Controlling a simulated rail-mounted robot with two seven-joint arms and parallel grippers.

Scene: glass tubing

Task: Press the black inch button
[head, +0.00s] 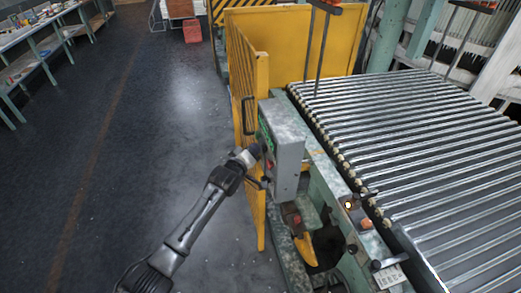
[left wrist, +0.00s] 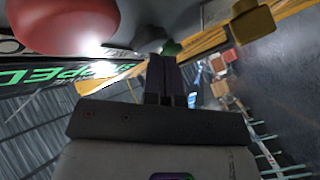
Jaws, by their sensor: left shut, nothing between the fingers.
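A grey control box (head: 288,145) stands at the near end of the roller conveyor, its button face turned left. My left gripper (head: 264,150) is at that face, shut and empty. In the left wrist view my shut fingers (left wrist: 166,62) point at the panel. A large red button (left wrist: 68,22) is close at upper left. A dark rounded button (left wrist: 148,38), seemingly the black inch button, is by the fingertips, with a green button (left wrist: 172,48) beside it. I cannot tell whether the fingertips touch either. My right gripper is not in view.
A yellow fence panel (head: 250,85) stands just left of the box. The roller conveyor (head: 410,140) fills the right. The dark floor (head: 130,120) at left is largely open, with a workbench (head: 40,45) at far left.

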